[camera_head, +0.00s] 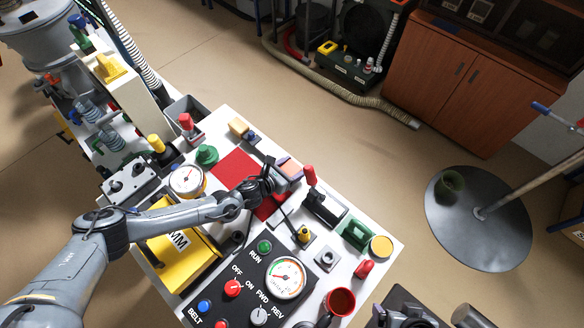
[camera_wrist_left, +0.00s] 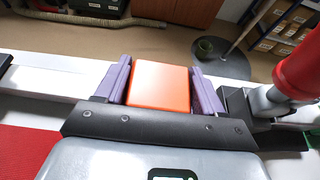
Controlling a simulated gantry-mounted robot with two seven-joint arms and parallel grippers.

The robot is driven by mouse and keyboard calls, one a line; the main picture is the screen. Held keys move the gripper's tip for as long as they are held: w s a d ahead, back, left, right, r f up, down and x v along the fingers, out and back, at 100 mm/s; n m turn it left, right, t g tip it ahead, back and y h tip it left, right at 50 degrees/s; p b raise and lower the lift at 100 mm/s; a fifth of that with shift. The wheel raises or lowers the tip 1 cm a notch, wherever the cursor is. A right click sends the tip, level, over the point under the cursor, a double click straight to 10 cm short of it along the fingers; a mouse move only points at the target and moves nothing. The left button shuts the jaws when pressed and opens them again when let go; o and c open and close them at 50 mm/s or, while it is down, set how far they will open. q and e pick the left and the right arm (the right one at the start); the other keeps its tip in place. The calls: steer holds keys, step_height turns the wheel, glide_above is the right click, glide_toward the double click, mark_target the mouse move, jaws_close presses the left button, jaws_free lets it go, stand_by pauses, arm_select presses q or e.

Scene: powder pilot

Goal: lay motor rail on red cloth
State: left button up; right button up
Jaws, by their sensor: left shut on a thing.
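The red cloth (camera_head: 235,168) lies flat on the white bench top, and my left forearm and gripper cover part of its right side. My left gripper (camera_head: 289,169) is just past the cloth's right edge, near the bench's far edge. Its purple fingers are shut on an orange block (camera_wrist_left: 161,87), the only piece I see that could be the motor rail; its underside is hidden. The cloth also shows at the left of the wrist view (camera_wrist_left: 22,150). Dark parts that look like my right gripper (camera_head: 402,312) are at the bottom edge, with the fingers unclear.
A black fixture with a red handle (camera_head: 311,176) stands close right of my left gripper. A green knob (camera_head: 206,154) and a gauge (camera_head: 187,180) are left of the cloth. A black control panel (camera_head: 245,290) and red cup (camera_head: 340,301) are nearer.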

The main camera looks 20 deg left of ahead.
arm_select(q)
steer(key=shift+f+b, duration=0.3)
steer(key=shift+f, duration=0.05)
stand_by(0.3)
steer(key=o, duration=1.4)
steer(key=shift+o, duration=0.3)
steer(key=shift+s, duration=0.1)
